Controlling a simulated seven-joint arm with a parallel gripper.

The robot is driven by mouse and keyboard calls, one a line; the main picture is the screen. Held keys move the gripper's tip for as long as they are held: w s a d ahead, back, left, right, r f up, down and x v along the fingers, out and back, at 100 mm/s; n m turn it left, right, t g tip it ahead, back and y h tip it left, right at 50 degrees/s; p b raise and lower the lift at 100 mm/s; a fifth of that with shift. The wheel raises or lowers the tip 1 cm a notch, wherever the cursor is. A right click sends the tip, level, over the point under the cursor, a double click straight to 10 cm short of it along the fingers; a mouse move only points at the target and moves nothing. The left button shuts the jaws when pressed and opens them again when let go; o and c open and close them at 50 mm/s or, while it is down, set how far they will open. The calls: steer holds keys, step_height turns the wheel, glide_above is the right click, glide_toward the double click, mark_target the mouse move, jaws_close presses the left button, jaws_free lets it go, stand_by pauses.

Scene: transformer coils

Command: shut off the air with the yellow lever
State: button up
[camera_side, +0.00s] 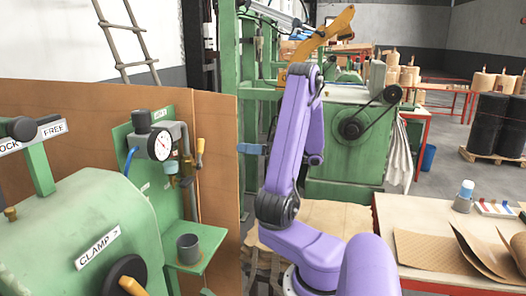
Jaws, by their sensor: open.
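A small yellow lever (200,147) stands upright on the pipework to the right of a round white pressure gauge (160,147). The gauge and pipes are mounted on a green panel (128,140) at the left. My purple arm rises in the middle of the view, with its upper link upright and its forearm folded down behind it.
A green shelf (205,256) with a grey cup (188,248) juts out below the lever. The green clamp machine (85,235) fills the lower left. A brown board (222,150) stands behind the pipes. A table (392,215) with brown sheets is at right.

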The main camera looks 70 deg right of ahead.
steer(key=s, duration=0.2)
steer(key=s+d, duration=0.1)
steer(key=s, duration=0.1)
steer(key=shift+s+f, duration=0.2)
steer(key=shift+s, duration=0.1)
